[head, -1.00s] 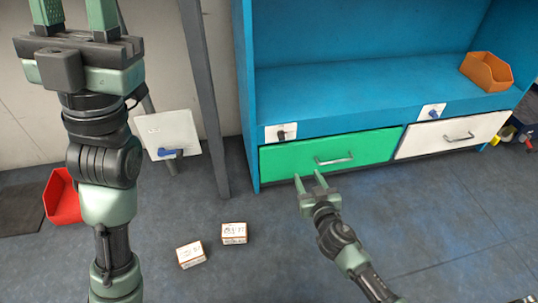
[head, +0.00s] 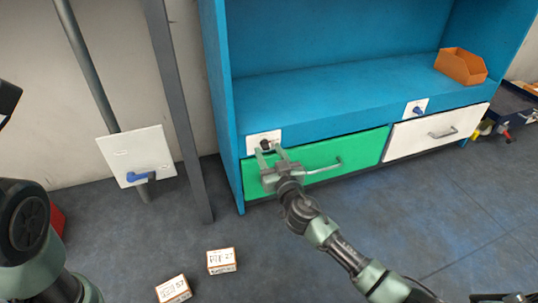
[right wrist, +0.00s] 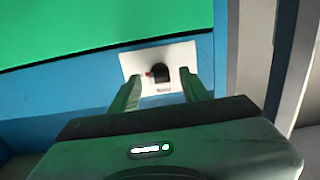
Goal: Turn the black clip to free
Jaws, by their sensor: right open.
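The black clip (head: 265,144) is a small dark knob on a white plate (head: 252,138) above the green drawer, on the blue cabinet's front edge. My right gripper (head: 271,155) is open in front of it, fingertips close to the plate's lower edge. In the right wrist view the black clip (right wrist: 160,73) shows between the two open fingers (right wrist: 161,82), on its white plate (right wrist: 131,63). A small red mark is at its side. I cannot tell whether the fingers touch it. My left gripper is out of view; only parts of my left arm show.
The green drawer (head: 355,152) and white drawer (head: 415,137) are shut, each with a bar handle. A blue clip (head: 418,111) is above the white drawer. A plate with a blue lever (head: 148,176) stands left. Two small boxes (head: 221,262) (head: 173,289) lie on the floor. An orange bin (head: 461,67) is on the shelf.

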